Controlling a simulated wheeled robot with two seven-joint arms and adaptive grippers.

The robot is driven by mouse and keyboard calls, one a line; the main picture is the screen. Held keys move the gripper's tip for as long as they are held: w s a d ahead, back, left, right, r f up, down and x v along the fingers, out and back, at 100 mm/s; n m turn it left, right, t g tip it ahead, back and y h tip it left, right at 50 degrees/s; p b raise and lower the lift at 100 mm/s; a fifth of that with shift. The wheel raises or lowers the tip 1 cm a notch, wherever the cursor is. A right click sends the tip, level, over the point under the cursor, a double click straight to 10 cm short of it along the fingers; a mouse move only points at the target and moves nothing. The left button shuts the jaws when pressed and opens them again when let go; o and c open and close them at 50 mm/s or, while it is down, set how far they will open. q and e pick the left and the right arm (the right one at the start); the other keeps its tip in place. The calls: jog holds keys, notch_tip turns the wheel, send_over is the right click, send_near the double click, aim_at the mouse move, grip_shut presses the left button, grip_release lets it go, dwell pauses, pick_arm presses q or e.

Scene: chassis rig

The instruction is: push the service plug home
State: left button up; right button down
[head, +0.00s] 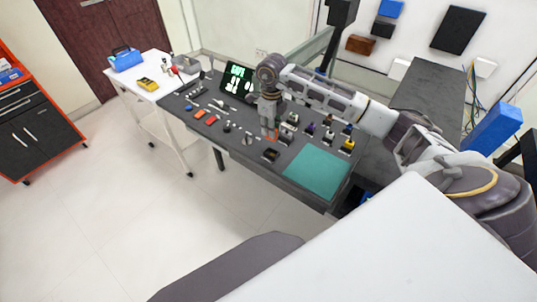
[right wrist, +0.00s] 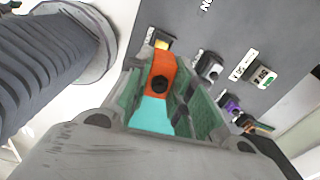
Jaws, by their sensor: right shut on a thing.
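My right gripper (head: 269,134) points down over the dark bench (head: 235,150), left of the teal mat. In the right wrist view its green-padded fingers (right wrist: 162,95) are closed on an orange block (right wrist: 162,68) with a dark round spot. I take this block to be the service plug. A bright turquoise part (right wrist: 153,115) shows below it between the fingers. The fingers and palm hide part of the block, and I cannot tell whether it sits in a socket. My left gripper is not in view.
The teal mat (head: 312,174) is clear. A screen (head: 237,77) stands behind, and a white cart (head: 150,92) at left.

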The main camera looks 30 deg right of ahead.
aim_at(272, 140)
jog(key=shift+w+d, duration=0.1)
jog(key=shift+d+m, duration=0.1)
jog(key=shift+m, duration=0.5)
jog(key=shift+f+p, duration=0.4)
jog(key=shift+f, duration=2.75)
jog(key=shift+f+p, duration=0.3)
jog(key=shift+f, duration=1.55)
jog(key=shift+f, duration=0.15)
jog(key=c, duration=1.3)
grip_release()
jog(key=shift+o, duration=0.2)
